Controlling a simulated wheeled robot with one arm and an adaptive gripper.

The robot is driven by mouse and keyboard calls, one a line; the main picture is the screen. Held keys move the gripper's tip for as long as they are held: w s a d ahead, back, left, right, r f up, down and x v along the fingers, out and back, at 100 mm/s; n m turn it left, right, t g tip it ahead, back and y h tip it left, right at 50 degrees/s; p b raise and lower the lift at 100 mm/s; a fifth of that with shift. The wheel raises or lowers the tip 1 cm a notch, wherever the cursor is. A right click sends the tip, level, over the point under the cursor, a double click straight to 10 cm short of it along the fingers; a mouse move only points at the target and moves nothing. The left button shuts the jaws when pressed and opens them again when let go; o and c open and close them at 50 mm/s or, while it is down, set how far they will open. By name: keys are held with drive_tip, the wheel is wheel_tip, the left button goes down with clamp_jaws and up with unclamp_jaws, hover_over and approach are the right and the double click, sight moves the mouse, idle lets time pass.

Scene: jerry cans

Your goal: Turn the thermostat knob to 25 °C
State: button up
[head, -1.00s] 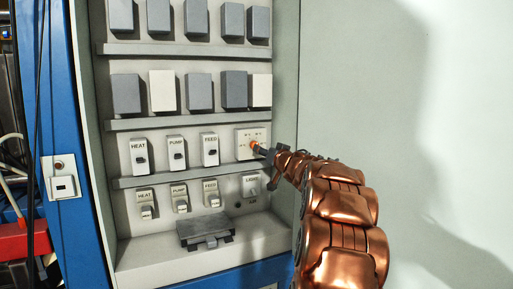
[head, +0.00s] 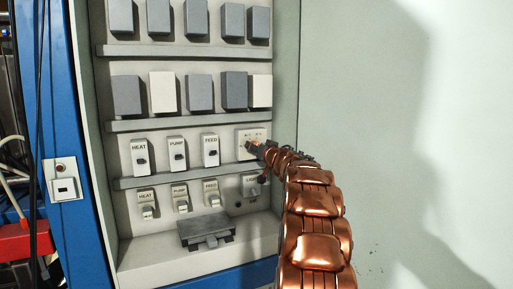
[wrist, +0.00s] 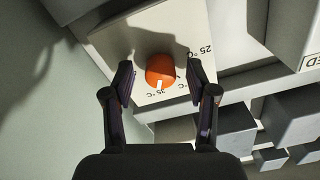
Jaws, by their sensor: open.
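The orange thermostat knob (wrist: 160,70) sits on a pale square plate (wrist: 115,37). A white mark on the knob points toward the label that reads about 35 °C. The 25 °C label (wrist: 205,50) is to its right in the wrist view. My gripper (wrist: 160,77) is open, one finger on each side of the knob, with gaps visible between fingers and knob. In the head view, the thermostat plate (head: 242,136) is at the right of the switch row. My gripper (head: 259,149) is in front of it and hides part of the knob.
HEAT (head: 139,157), PUMP (head: 177,154) and FEED (head: 210,150) switches stand left of the thermostat. A LIGHT switch (head: 250,187) is just below my gripper. A ledge (head: 180,180) runs under the row. The cabinet side wall (head: 285,80) is close on the right.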

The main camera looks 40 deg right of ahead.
clamp_jaws()
drive_tip(key=shift+r, duration=0.1)
idle(0.5)
drive_tip(key=shift+n+b, duration=1.25)
drive_tip(key=shift+n, duration=10.75)
